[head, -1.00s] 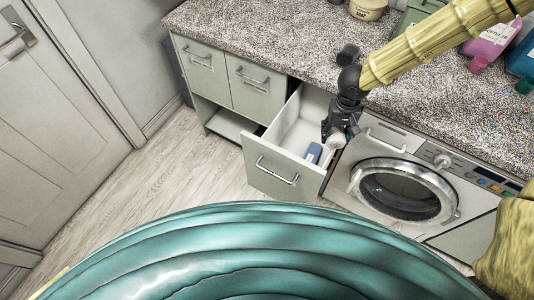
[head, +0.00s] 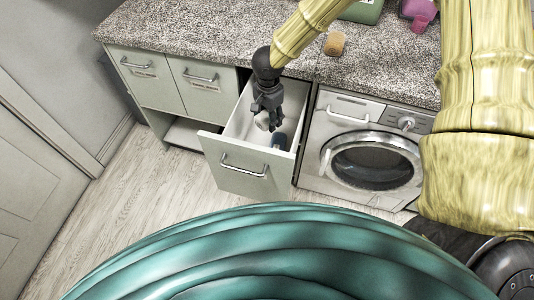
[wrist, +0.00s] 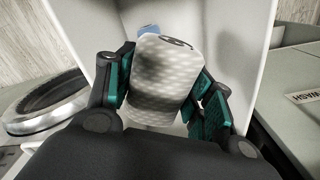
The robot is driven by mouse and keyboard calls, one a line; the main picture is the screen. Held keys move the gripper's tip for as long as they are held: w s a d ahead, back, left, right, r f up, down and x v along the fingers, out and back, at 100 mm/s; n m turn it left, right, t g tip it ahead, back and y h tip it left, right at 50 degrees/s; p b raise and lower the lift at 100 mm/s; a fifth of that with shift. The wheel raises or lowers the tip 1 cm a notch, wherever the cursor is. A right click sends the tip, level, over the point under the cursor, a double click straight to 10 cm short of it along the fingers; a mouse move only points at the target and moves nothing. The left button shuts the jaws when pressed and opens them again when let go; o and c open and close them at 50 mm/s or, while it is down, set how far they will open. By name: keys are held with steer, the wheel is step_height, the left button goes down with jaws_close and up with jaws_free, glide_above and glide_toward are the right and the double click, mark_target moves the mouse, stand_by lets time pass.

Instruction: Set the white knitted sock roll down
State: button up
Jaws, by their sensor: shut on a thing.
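The white knitted sock roll (wrist: 158,85) is held between the two fingers of my gripper (wrist: 162,95), with its rolled end facing up in the wrist view. In the head view my gripper (head: 267,118) is over the open drawer, with the pale sock roll (head: 262,121) at its fingertips. The roll appears to be inside or just above the drawer opening; its exact height over the drawer floor I cannot tell. The open drawer (head: 238,172) is white inside with a grey-green front. A blue item (head: 279,141) lies in the drawer, partly visible beyond the roll in the wrist view (wrist: 148,29).
The washing machine (head: 365,150) stands right of the drawer. The speckled countertop (head: 190,28) runs above, holding a tan cylindrical item (head: 335,43), a green container (head: 362,10) and a pink bottle (head: 420,12). Closed cabinet fronts (head: 145,76) are to the left. The drawer walls surround my gripper closely.

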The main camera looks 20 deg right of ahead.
mark_target(268, 119)
steer(key=f+m+b, duration=0.1)
steer(key=m, duration=0.1)
steer(key=w+f+m+b, duration=0.1)
steer(key=m, duration=0.2)
steer(key=shift+w+d+f, duration=0.15)
steer(key=shift+d+f, duration=0.05)
steer(key=shift+f, duration=0.15)
steer(key=w+f+m+b, duration=0.1)
steer(key=f+m+b, duration=0.2)
steer(key=f+m, duration=0.4)
steer(key=w+f+m+b, duration=0.2)
steer(key=f+m+b, duration=0.2)
steer(key=f+m, duration=0.4)
steer(key=shift+w+d+f+m, duration=0.25)
steer(key=shift+d+m, duration=0.15)
steer(key=shift+m, duration=0.1)
steer(key=shift+f, duration=0.6)
steer(key=o, duration=1)
step_height(268, 119, up, 13)
steer(key=shift+r, duration=0.1)
